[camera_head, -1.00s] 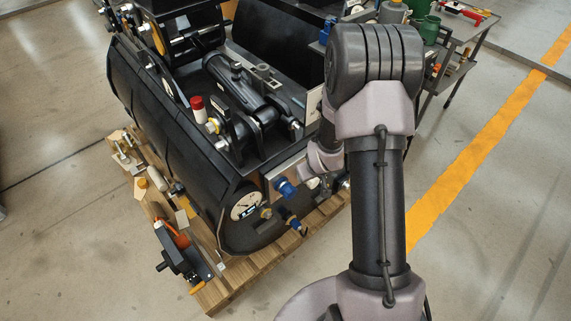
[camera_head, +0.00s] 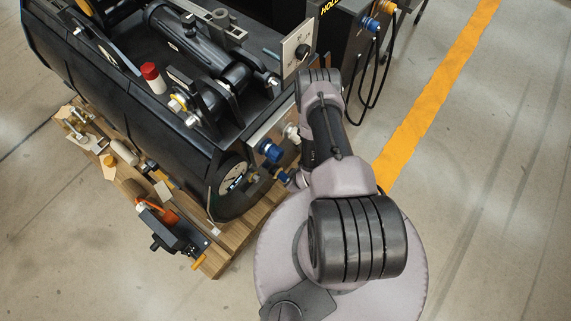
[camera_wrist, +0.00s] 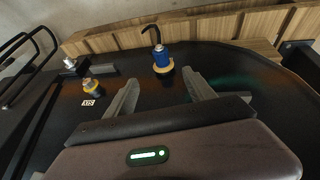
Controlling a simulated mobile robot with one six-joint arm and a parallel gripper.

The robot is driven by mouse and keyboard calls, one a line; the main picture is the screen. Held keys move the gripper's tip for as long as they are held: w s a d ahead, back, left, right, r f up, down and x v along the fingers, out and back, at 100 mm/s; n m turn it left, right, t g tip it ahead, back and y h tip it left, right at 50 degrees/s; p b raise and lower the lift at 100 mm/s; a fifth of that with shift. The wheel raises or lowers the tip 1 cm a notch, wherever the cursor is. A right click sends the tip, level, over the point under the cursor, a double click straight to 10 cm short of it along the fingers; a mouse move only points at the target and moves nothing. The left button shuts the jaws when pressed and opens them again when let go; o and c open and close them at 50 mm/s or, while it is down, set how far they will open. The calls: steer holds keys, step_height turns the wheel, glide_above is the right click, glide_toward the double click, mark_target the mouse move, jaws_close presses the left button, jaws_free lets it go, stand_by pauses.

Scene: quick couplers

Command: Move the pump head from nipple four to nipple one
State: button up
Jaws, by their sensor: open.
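In the wrist view a blue cylindrical head (camera_wrist: 162,59) stands on a yellow collar, with a black hooked piece behind it; I take it for the pump head. My gripper (camera_wrist: 160,84) is open and empty, its two fingers apart and pointing towards the blue head, which is beyond the tips. A bare brass and grey nipple (camera_wrist: 94,86) is to the left, by a small white label I cannot read. In the head view a blue fitting (camera_head: 270,150) and a pale fitting (camera_head: 292,131) show on the machine's end. My arm hides the gripper there. Nipple numbers are not legible.
A silver fitting (camera_wrist: 71,65) sits at the left in the wrist view. The machine stands on a wooden pallet (camera_head: 239,231), with a gauge (camera_head: 232,178) on its end. A dark cabinet (camera_head: 344,45) with hanging cables is behind. The floor at right is clear.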

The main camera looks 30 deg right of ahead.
mark_target(286, 178)
steer(key=b+x, duration=0.3)
steer(key=x, duration=0.2)
steer(key=b+x, duration=0.3)
steer(key=x, duration=0.3)
steer(key=b+x, duration=0.3)
steer(key=x, duration=0.2)
steer(key=shift+s+f, duration=0.25)
steer(key=shift+f, duration=0.2)
steer(key=shift+r, duration=0.1)
steer(key=shift+d, duration=0.1)
jaws_close()
